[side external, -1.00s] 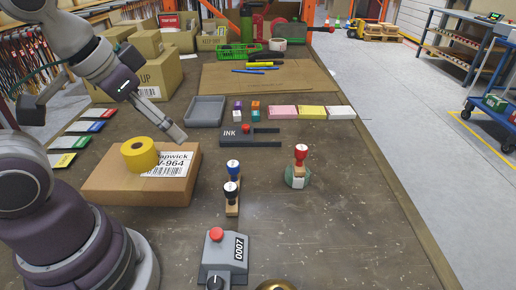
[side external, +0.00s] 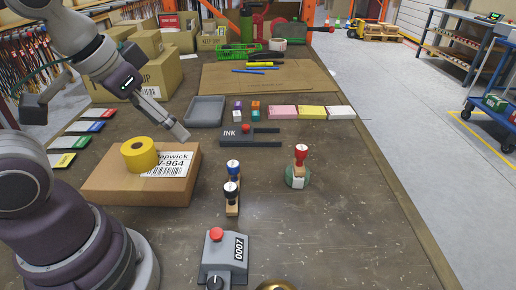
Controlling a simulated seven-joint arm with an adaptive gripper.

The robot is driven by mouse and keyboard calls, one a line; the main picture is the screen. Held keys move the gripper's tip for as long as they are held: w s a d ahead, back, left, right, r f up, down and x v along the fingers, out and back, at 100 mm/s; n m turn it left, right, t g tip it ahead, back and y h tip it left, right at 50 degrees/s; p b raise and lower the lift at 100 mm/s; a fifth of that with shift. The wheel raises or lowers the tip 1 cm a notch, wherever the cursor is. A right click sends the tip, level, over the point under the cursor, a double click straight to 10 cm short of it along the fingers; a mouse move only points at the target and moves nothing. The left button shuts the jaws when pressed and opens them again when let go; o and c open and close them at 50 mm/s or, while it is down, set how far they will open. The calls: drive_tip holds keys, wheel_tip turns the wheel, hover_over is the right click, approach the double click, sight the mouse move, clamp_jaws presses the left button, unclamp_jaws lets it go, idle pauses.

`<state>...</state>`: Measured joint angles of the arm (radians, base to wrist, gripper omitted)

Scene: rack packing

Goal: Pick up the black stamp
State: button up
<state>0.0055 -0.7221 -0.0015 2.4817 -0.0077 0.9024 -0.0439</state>
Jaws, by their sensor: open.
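The black stamp (side external: 231,192) stands upright on the table in the middle of the side external view, its dark knob on top and a pale wooden base below. A blue-handled stamp (side external: 233,172) stands right behind it, and the two overlap in the picture. A red-handled stamp (side external: 300,155) stands apart to the right on a greenish round piece. My gripper (side external: 182,134) is open and empty, in the air above the back right of the cardboard box, up and to the left of the black stamp.
A cardboard box (side external: 105,185) with a yellow tape roll (side external: 140,154) stands left of the stamps. The table right of the stamps is clear.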

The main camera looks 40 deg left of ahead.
drive_tip(key=w+f+n+g, duration=0.25)
drive_tip(key=w+n, duration=0.25)
drive_tip(key=n, duration=0.4)
drive_tip(key=n+g+y, duration=0.2)
drive_tip(key=n+g, duration=0.1)
drive_tip(key=n, duration=0.6)
hover_over(231, 187)
drive_tip(key=d, duration=0.1)
wheel_tip(231, 187, down, 6)
drive_tip(key=shift+r, duration=0.1)
drive_tip(key=f, duration=0.7)
drive_tip(key=a+f, duration=0.1)
drive_tip(key=f, duration=0.2)
drive_tip(key=shift+a+f, duration=0.1)
drive_tip(key=shift+f, duration=0.1)
clamp_jaws()
